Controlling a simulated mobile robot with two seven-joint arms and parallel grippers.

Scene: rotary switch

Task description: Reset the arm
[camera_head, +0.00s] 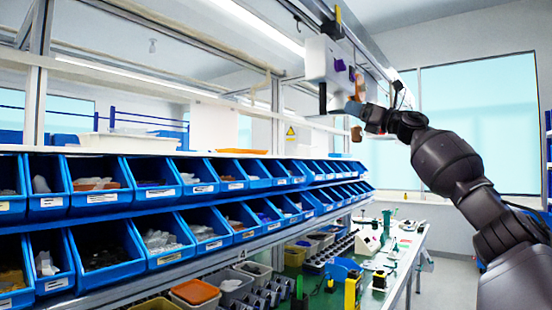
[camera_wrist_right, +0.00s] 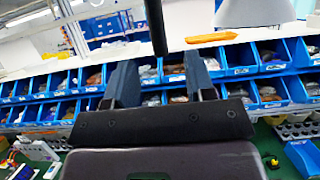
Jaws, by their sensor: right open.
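A white box (camera_head: 320,58), probably the switch housing, is mounted high on the frame, with a small purple part (camera_head: 340,65) on its right side. A dark upright bar (camera_head: 322,98) hangs at its lower left. My right gripper (camera_head: 352,106) is raised just below and right of the box, apart from the purple part as far as I can tell. In the right wrist view my right gripper (camera_wrist_right: 160,78) has its two fingers spread with nothing between them. A dark bar (camera_wrist_right: 155,25) stands beyond the fingertips in that view. My left gripper is out of view.
Blue parts bins (camera_head: 160,240) fill two long shelf rows on the left. An orange tray (camera_head: 243,151) lies on the shelf top. A cluttered green workbench (camera_head: 375,265) stands below. The window side (camera_head: 480,100) behind my right arm is clear.

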